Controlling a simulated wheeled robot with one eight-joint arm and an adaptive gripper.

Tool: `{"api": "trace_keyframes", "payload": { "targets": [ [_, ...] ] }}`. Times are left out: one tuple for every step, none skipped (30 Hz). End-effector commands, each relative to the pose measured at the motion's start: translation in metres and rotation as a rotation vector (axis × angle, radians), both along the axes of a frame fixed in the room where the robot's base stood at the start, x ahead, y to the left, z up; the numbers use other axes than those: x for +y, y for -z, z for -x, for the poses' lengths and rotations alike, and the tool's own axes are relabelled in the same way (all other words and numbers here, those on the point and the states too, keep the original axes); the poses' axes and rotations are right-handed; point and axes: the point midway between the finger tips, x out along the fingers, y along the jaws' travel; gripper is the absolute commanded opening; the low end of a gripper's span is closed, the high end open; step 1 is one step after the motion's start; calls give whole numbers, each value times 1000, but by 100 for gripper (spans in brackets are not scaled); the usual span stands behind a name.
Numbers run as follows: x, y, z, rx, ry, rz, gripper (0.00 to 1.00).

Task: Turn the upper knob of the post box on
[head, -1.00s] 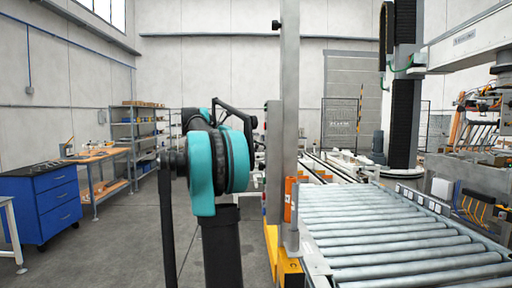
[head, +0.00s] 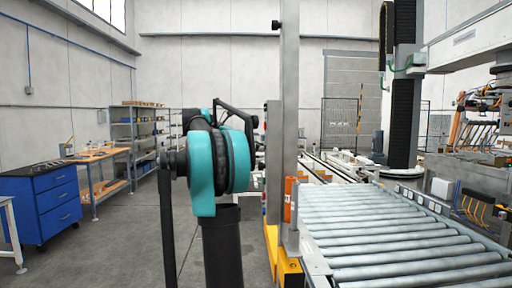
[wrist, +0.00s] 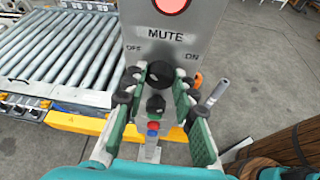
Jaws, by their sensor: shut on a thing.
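The post box (wrist: 205,22) is a grey panel in the wrist view, with a red lamp (wrist: 171,4) above the word MUTE. OFF is marked at the left and ON at the right. The upper knob (wrist: 160,75) is black and sits below these words. My gripper (wrist: 159,80) has one finger on each side of the upper knob and is shut on it. Which way the knob points is hard to tell. A lower black knob (wrist: 155,106) shows between the fingers. In the head view my arm hides the gripper and knobs.
A red button (wrist: 153,126) shows below the lower knob. A roller conveyor (head: 400,235) lies right of the tall grey post (head: 290,130), which has a yellow base (head: 288,268). A brown slatted cylinder (wrist: 285,150) stands at lower right in the wrist view.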

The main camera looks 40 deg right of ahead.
Motion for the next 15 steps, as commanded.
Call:
{"api": "trace_keyframes", "payload": {
  "targets": [
    [1, 0, 0, -11, 0, 6, 0],
    [1, 0, 1, -19, 0, 12, 0],
    [1, 0, 1, -34, 0, 21, 0],
    [1, 0, 1, -47, -1, 28, 0],
    [1, 0, 1, -60, -1, 37, 0],
    [1, 0, 1, -82, -1, 50, 0],
    [1, 0, 1, -99, -1, 61, 0],
    [1, 0, 1, -117, -1, 73, 0],
    [1, 0, 1, -144, -2, 89, 0],
    [1, 0, 1, -166, -2, 102, 0],
    [2, 0, 2, -188, -1, 115, 0],
    [2, 1, 2, -219, -1, 134, 0],
    [2, 1, 2, -243, -2, 148, 0],
    [2, 1, 2, -267, -2, 164, 0],
    [2, 1, 2, -299, -2, 184, 0]
  ]
}}
